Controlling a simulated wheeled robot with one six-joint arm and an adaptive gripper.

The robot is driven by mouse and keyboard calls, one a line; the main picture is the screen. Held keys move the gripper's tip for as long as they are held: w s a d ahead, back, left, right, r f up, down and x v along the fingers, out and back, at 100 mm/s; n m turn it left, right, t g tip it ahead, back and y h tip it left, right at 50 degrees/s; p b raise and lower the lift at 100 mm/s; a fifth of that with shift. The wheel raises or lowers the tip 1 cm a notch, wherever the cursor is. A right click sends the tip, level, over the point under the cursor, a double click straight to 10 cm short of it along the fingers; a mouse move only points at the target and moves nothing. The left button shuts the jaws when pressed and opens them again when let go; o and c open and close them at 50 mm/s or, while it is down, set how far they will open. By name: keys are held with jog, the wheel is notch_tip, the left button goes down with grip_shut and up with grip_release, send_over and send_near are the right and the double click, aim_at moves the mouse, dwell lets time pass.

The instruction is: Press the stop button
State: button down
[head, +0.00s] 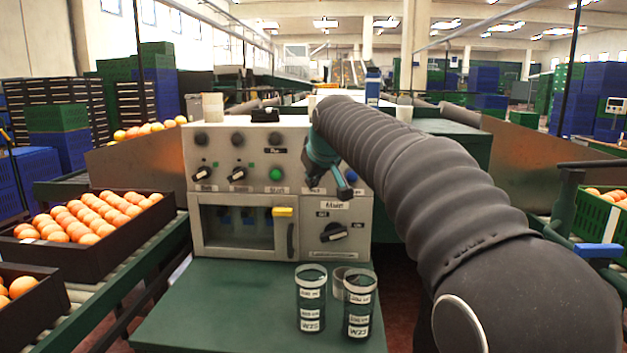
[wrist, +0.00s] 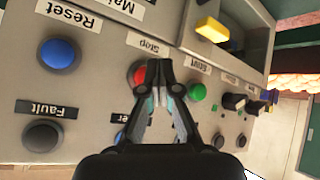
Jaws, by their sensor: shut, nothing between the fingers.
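The red stop button (wrist: 138,74) is on the grey control panel (head: 230,258), below its "Stop" label (wrist: 149,43) in the wrist view. My shut, empty gripper (wrist: 162,66) is in front of the panel. Its fingertips overlap the right part of the red button in the wrist view. I cannot tell whether they touch it. In the head view my gripper (head: 343,189) and arm hide the red button.
A green start button (wrist: 196,92) is right of my fingertips, and a blue reset button (wrist: 58,54) is to the left. A yellow handle (head: 283,212) and a main switch (head: 334,233) are lower on the panel. Jars (head: 311,300) stand on the green table (head: 215,310).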

jog(key=shift+s, duration=0.25)
jog(key=shift+s+a+b, duration=0.1)
jog(key=shift+s+b, duration=1.15)
jog(key=shift+s, duration=1.15)
jog(key=s+d+f+m+g+h+p, duration=0.1)
jog(key=s+d+f, duration=0.5)
jog(key=s, duration=0.6)
jog(key=s+d+f+m+g+p, duration=0.1)
jog(key=s+d+f+m+p, duration=0.1)
jog(key=s+d+f, duration=0.4)
jog(key=s+d+f+m+g+h+p, duration=0.1)
jog(key=s+d+f+m, duration=0.3)
jog(key=s, duration=1.3)
jog(key=d+f, duration=0.3)
jog(key=f, duration=0.2)
jog(key=shift+s+h, duration=0.3)
jog(key=shift+d, duration=0.1)
